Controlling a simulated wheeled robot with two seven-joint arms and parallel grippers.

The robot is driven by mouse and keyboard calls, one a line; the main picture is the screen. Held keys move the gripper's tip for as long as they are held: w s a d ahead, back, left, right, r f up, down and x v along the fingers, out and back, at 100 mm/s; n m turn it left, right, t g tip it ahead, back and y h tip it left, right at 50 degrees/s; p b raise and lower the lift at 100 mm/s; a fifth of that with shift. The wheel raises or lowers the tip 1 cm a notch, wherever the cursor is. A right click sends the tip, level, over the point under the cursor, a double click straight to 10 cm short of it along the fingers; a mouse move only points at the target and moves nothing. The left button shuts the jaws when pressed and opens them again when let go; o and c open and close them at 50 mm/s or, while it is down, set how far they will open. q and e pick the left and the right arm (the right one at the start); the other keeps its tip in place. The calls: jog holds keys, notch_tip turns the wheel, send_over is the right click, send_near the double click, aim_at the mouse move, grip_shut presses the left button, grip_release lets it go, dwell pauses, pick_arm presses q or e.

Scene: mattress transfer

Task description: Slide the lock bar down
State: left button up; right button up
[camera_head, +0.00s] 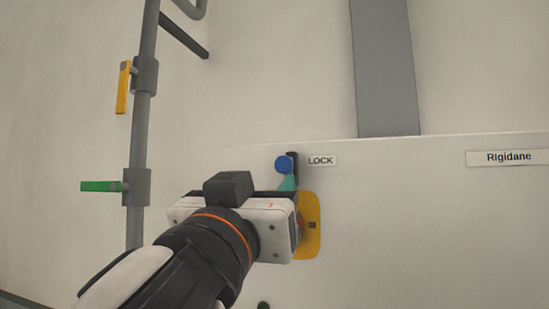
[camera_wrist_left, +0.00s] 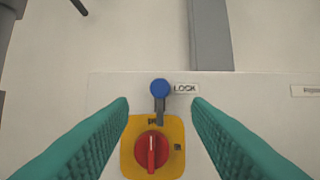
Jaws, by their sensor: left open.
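The lock bar has a round blue knob (camera_head: 284,164) and sits beside the LOCK label (camera_head: 321,160) on a white panel in the head view. In the left wrist view the blue knob (camera_wrist_left: 160,88) stands above a dark slot, upper middle. My left gripper (camera_head: 288,183) is in front of the panel just below the knob; its body hides part of the panel. In the left wrist view its teal fingers (camera_wrist_left: 160,110) are wide apart, on either side of the knob, with nothing held between them. My right gripper is not in view.
A yellow plate (camera_head: 312,228) with a red rotary switch (camera_wrist_left: 152,152) lies just below the knob. At the left, a grey pipe (camera_head: 143,110) carries a yellow handle (camera_head: 123,88) and a green handle (camera_head: 101,186). A grey column (camera_head: 385,70) rises above the panel.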

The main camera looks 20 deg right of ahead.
aim_at(283, 167)
pick_arm(q)
jog(key=p+x, duration=0.4)
jog(key=x, duration=0.5)
jog(key=shift+r+p, duration=0.1)
jog(key=shift+p, duration=0.2)
jog(key=shift+w+d, duration=0.2)
jog(key=shift+w, duration=0.05)
grip_shut()
